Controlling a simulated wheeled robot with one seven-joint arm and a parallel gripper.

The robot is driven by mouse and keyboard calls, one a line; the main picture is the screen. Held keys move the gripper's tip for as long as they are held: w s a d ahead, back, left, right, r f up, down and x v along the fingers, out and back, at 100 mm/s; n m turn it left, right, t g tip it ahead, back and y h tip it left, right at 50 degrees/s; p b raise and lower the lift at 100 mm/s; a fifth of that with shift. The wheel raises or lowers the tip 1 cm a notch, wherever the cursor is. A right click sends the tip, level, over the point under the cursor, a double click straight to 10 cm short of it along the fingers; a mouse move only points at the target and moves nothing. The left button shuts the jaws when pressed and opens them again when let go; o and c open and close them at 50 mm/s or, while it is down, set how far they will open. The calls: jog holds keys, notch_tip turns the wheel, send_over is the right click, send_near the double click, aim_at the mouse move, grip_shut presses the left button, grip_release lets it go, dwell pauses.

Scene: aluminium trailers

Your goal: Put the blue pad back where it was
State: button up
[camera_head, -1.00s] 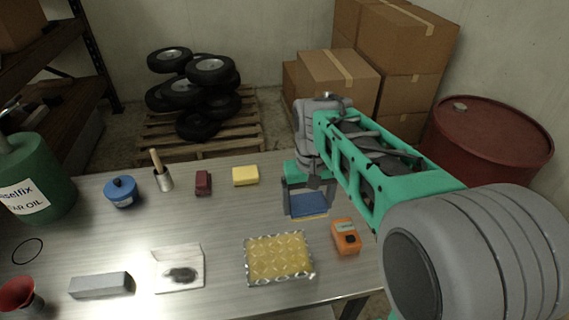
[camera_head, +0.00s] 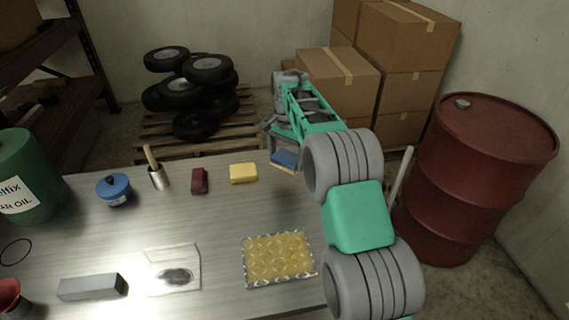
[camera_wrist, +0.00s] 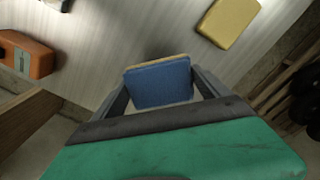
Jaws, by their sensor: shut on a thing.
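The blue pad (camera_head: 285,160) is between the fingers of my gripper (camera_head: 283,152), near the far right part of the metal table. In the wrist view the blue pad (camera_wrist: 158,86) sits between the two dark fingers of my gripper (camera_wrist: 162,92), with a thin yellowish layer along its far edge. My gripper is shut on it. The pad appears held above the table's back edge; the exact height cannot be told. My arm covers part of the table's right side.
A yellow pad (camera_head: 243,173) and a dark red block (camera_head: 199,181) lie left of my gripper. An orange device (camera_wrist: 26,56) shows in the wrist view. A patterned yellow tray (camera_head: 279,258) lies nearer. Cardboard boxes (camera_head: 338,82) and a red drum (camera_head: 480,175) stand beyond the table.

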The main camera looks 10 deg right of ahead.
jog(key=p, duration=0.1)
send_over(285, 175)
notch_tip(285, 175, down, 4)
jog(key=shift+w+f, duration=0.15)
jog(key=shift+f, duration=1.6)
jog(key=shift+f, duration=0.2)
jog(key=o, duration=1)
jog(key=shift+o, duration=0.2)
jog(key=shift+r, duration=0.1)
